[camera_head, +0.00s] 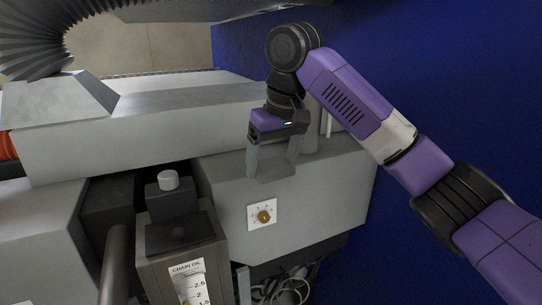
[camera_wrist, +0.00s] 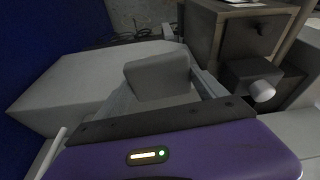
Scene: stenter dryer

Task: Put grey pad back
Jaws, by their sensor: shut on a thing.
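My gripper (camera_head: 274,166) hangs from the purple arm, above the front edge of the grey machine housing (camera_head: 325,195). Its two fingers are shut on a grey pad (camera_wrist: 157,77), a small block with a paler front face. The pad shows between the fingertips in the wrist view. In the head view the pad (camera_head: 272,181) blends with the grey housing behind it. I cannot tell whether the pad touches the housing.
Coiled cables (camera_head: 290,289) lie below. A blue wall (camera_head: 400,120) is behind my arm.

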